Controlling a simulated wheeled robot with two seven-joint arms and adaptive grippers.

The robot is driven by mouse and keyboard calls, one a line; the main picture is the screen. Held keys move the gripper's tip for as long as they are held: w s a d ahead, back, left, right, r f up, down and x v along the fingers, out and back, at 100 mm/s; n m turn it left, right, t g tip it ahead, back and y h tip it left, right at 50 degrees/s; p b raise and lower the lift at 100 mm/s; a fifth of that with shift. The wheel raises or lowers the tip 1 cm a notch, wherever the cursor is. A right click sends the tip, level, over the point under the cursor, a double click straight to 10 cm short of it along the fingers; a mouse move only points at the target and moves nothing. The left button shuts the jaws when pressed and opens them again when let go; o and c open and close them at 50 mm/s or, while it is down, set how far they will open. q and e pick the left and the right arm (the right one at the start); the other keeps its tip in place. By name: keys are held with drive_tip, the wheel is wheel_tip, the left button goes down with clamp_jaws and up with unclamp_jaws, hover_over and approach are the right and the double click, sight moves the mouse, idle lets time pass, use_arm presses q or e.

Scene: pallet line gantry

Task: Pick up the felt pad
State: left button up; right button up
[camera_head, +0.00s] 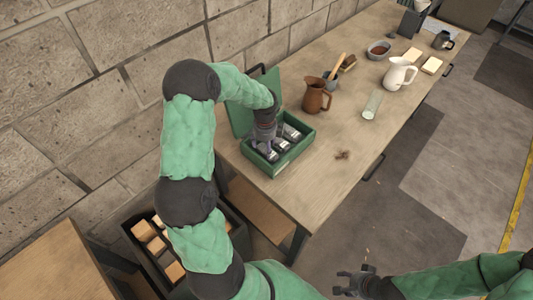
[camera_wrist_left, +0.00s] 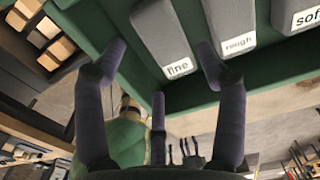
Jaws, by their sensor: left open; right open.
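An open green box (camera_head: 292,161) on the workbench holds several dark grey blocks with white labels. In the left wrist view the labels read "fine" (camera_wrist_left: 165,35), "rough" (camera_wrist_left: 231,25) and, cut off by the edge, "sof" (camera_wrist_left: 290,14). None of the visible labels says felt, so I cannot tell which is the felt pad. My left gripper (camera_head: 265,141) points down over the box, open and empty. In the wrist view its fingers (camera_wrist_left: 160,52) spread around the end of the "fine" block. I cannot tell whether they touch it. My right gripper (camera_head: 352,283) is open, low beside the bench.
The box's raised lid (camera_head: 241,115) stands behind my left gripper. A brown jug (camera_head: 316,95), a white jug (camera_head: 399,74) and a glass cylinder (camera_head: 372,104) stand farther along the bench. A dark crate (camera_head: 142,262) of light blocks sits lower left. The bench's front edge is mostly clear.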

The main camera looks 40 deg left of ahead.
sight(265, 152)
use_arm(q)
wheel_tip(265, 152, down, 5)
drive_tip(key=shift+w+a+r+b, duration=0.1)
drive_tip(key=shift+b, duration=0.3)
drive_tip(key=c, duration=0.7)
drive_tip(key=shift+r, duration=0.55)
wheel_tip(265, 152, up, 2)
drive_tip(key=shift+r+p, duration=0.15)
drive_tip(key=shift+p, duration=0.2)
drive_tip(key=d+r, duration=0.1)
drive_tip(key=w+d+r, duration=0.1)
drive_tip(key=d+r, duration=0.1)
drive_tip(key=w+d+r, duration=0.1)
drive_tip(key=r, duration=0.1)
drive_tip(key=shift+w+d+r+p, duration=0.15)
drive_tip(key=shift+w+r+p, duration=0.05)
drive_tip(key=shift+p, duration=0.1)
drive_tip(key=w+d+r, duration=0.1)
drive_tip(key=d, duration=0.1)
drive_tip(key=w+d+r, duration=0.1)
drive_tip(key=w+d, duration=0.1)
drive_tip(key=d, duration=0.1)
drive_tip(key=w+d+r, duration=0.1)
drive_tip(key=d+r, duration=0.1)
drive_tip(key=d, duration=0.1)
drive_tip(key=shift+w+r, duration=0.1)
drive_tip(key=shift+w, duration=0.05)
